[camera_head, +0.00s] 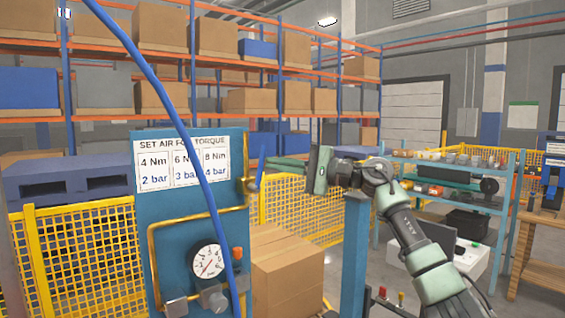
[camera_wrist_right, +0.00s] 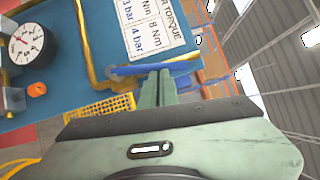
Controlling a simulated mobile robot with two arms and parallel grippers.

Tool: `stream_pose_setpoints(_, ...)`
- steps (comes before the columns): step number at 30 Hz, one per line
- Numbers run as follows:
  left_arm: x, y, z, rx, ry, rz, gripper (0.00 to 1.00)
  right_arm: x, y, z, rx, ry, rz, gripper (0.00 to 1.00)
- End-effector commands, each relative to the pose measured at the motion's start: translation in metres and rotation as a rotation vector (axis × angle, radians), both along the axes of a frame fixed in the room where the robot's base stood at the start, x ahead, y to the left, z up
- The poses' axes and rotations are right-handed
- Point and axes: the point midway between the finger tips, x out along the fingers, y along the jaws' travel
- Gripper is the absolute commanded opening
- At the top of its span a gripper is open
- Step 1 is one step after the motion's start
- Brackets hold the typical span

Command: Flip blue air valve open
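The blue valve handle (camera_head: 261,168) is a thin lever on the brass pipe at the right edge of the blue panel (camera_head: 190,235). In the head view it stands steeply, slightly tilted. In the right wrist view the handle (camera_wrist_right: 140,69) crosses just beyond my fingertips. My right gripper (camera_head: 271,161) reaches in from the right, its fingertips beside the handle. In the right wrist view the fingers of this gripper (camera_wrist_right: 158,73) are together, with no clear gap. Whether they touch the handle I cannot tell. My left gripper is not in view.
A pressure gauge (camera_head: 207,261) sits low on the panel, below a torque sign (camera_head: 182,163). A blue hose (camera_head: 190,150) hangs across the panel's front. Cardboard boxes (camera_head: 288,275) stand behind it. A yellow fence (camera_head: 85,255) and a parts shelf (camera_head: 460,200) flank the area.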

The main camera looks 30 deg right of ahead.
Motion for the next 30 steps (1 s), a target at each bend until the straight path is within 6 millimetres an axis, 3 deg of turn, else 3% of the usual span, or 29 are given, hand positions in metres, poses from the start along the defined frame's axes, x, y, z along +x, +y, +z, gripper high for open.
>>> stream_pose_setpoints(12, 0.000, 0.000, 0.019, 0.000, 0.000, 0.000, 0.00, -0.001, 0.012, 0.007, -0.184, -0.012, 0.001, 0.00)
stream_pose_setpoints(30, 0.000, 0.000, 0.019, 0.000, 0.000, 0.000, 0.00, -0.001, 0.014, 0.006, -0.207, -0.014, 0.001, 0.00)
